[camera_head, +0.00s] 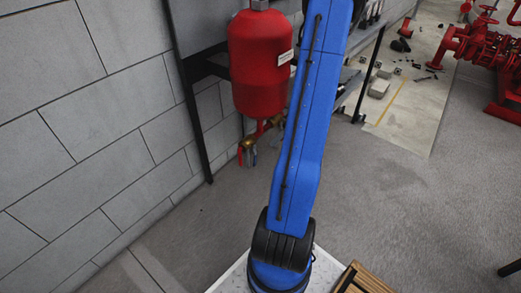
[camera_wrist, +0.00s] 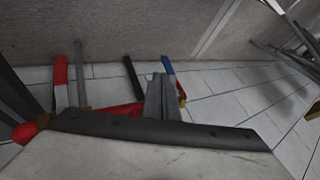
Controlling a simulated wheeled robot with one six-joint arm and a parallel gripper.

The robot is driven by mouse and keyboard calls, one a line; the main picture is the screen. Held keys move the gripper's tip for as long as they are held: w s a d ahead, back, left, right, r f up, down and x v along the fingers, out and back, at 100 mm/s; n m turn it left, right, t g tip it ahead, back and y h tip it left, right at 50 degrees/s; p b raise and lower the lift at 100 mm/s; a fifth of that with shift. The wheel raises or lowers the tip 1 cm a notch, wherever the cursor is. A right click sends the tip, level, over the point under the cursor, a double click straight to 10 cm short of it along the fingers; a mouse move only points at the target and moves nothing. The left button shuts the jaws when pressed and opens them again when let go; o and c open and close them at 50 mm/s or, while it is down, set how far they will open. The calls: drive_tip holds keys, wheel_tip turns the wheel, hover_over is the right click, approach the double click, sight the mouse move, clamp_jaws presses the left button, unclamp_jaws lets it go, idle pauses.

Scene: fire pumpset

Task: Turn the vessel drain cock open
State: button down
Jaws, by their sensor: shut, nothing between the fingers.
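The red vessel (camera_head: 262,62) hangs by the grey block wall in the head view. Below it is brass pipework (camera_head: 249,143) with a red lever (camera_head: 240,157) and a blue lever (camera_head: 254,159) hanging down; I cannot tell which is the drain cock's. In the wrist view a red lever (camera_wrist: 60,78) stands at the left and a blue lever (camera_wrist: 168,66) near the middle. My gripper (camera_wrist: 161,80) is shut and empty, its tips close to the blue lever; contact cannot be told. In the head view my gripper is hidden.
A dark metal upright (camera_head: 190,100) stands left of the vessel. The block wall (camera_head: 90,120) is close behind. A wooden slatted thing (camera_head: 362,280) lies at the bottom. Red pump pipework (camera_head: 480,42) is far right. The middle floor (camera_head: 400,200) is clear.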

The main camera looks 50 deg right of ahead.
sight(256, 160)
drive_tip(key=x, duration=1)
drive_tip(key=shift+w+d, duration=0.2)
drive_tip(key=shift+w, duration=0.1)
drive_tip(key=shift+a+f+y, duration=0.25)
drive_tip(key=shift+a+y, duration=0.05)
drive_tip(key=shift+y, duration=0.3)
drive_tip(key=shift+s+a+f+y, duration=0.1)
drive_tip(key=shift+a+y, duration=0.2)
drive_tip(key=shift+y, duration=0.2)
drive_tip(key=a+r+m+t+y, duration=0.1)
drive_tip(key=a+r+m+y, duration=0.1)
drive_tip(key=a+y, duration=0.4)
drive_tip(key=shift+s+a+r+m+y, duration=0.3)
drive_tip(key=shift+m+y, duration=0.1)
drive_tip(key=shift+y, duration=0.3)
drive_tip(key=shift+r, duration=0.1)
idle(1.1)
